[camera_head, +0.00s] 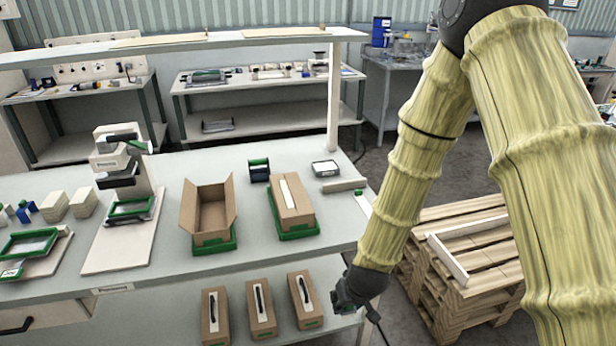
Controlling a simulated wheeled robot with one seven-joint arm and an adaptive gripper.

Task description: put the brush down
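My arm, in a yellowish sleeve, comes down from the top right. My gripper (352,296) is at its lower end, by the right front edge of the workbench (310,258). It is dark and small in this view, and its fingers cannot be made out. A thin dark piece runs down from it toward the bottom edge of the picture. I cannot tell whether this is the brush, part of my gripper or a cable. No brush can be clearly recognised anywhere in view.
An open carton (208,208) and a closed carton (292,208) stand on green bases on the bench. Several cartons with dark handles line the lower shelf (180,325). Wooden pallets (462,290) are stacked at right. The bench front between machine and open carton is fairly clear.

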